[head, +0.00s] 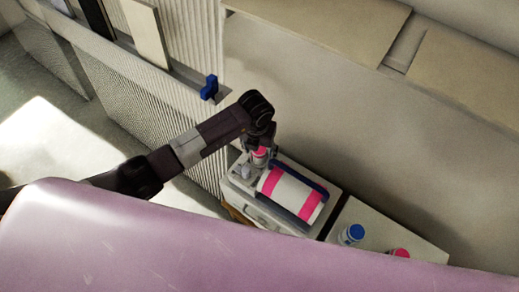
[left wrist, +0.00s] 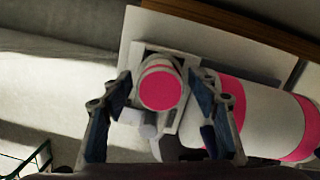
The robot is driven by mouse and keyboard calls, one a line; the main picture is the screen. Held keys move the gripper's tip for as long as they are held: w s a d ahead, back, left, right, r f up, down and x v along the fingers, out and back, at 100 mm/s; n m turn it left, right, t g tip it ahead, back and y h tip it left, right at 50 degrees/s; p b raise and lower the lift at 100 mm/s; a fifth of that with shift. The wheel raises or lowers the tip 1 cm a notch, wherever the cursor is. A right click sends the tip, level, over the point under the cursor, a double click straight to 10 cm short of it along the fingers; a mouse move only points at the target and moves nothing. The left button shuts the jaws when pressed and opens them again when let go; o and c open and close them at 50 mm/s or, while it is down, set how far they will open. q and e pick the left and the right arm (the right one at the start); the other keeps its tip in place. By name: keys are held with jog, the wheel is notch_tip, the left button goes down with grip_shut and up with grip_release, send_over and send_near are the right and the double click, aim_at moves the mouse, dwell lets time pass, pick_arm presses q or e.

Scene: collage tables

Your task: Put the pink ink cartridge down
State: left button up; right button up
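A pink-topped white ink cartridge (head: 260,154) stands at the left end of a white machine, just below my left gripper (head: 262,143). In the left wrist view the cartridge (left wrist: 160,91) shows its pink round end over a square recess in the machine. The two fingers of my left gripper (left wrist: 160,82) are spread on either side of it, with narrow gaps visible. How deep the cartridge sits is hidden. My right gripper is not in view.
The machine (head: 246,206) carries a large white roll with pink bands (head: 287,194). A small grey knob (left wrist: 148,125) is beside the recess. To the right, a blue-topped cartridge (head: 351,235) and another pink-topped one (head: 399,252) stand on a white surface. A wall is behind.

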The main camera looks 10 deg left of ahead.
pick_arm(q)
jog(key=shift+r, duration=0.5)
notch_tip(320, 180, up, 11)
jog(key=s, duration=0.1)
jog(key=shift+s+r, duration=0.15)
jog(key=shift+s, duration=0.1)
jog(key=shift+a, duration=0.1)
